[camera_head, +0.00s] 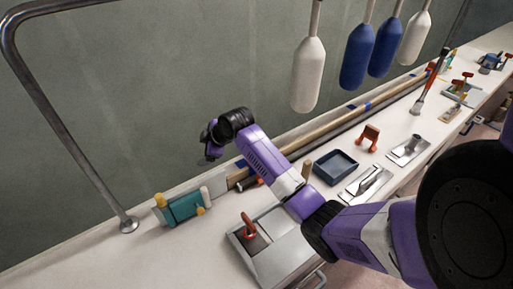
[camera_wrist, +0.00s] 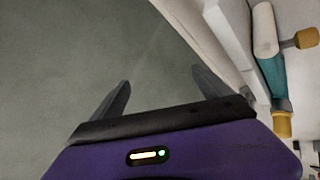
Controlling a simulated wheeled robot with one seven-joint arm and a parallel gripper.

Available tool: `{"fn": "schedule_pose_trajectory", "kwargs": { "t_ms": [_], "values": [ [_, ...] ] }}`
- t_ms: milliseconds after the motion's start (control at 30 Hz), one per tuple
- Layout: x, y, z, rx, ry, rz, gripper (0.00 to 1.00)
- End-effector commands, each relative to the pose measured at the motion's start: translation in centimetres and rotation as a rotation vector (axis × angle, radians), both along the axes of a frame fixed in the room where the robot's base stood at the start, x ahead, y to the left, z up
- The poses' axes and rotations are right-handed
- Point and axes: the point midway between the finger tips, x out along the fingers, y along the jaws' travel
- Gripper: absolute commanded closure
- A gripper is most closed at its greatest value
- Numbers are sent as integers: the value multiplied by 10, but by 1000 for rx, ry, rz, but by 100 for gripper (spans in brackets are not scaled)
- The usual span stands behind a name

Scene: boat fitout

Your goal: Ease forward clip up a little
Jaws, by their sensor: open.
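My gripper (camera_head: 211,148) is raised over the back left of the bench, in front of the grey-green wall. Its two fingers (camera_wrist: 160,90) stand apart in the wrist view, with only wall between them. I cannot tell for sure which thing is the forward clip. A teal piece with yellow knobs (camera_head: 184,207) stands against the back ledge, left of and below my gripper; it also shows at the right of the wrist view (camera_wrist: 272,75). A red upright lever (camera_head: 249,227) stands on a metal plate nearer the front. My gripper touches none of these.
A dark tray (camera_head: 336,168), an orange bracket (camera_head: 368,137) and metal fittings (camera_head: 408,150) lie on the bench. Long poles (camera_head: 330,125) run along the back. White and blue fenders (camera_head: 308,75) hang above. A metal rail (camera_head: 70,125) rises at the left.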

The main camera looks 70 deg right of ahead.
Motion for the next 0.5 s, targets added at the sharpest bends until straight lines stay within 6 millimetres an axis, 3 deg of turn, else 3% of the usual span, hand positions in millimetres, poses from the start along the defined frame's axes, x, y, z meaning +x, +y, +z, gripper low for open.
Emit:
{"fn": "schedule_pose_trajectory", "kwargs": {
  "t_ms": [33,233,333,500],
  "values": [
    [-16,-28,-3,-32,111,46,11],
    [-97,-96,-3,-66,495,229,11],
    [-130,-101,-4,-41,627,333,11],
    [-155,-88,-10,-4,722,473,11]
  ]
}}
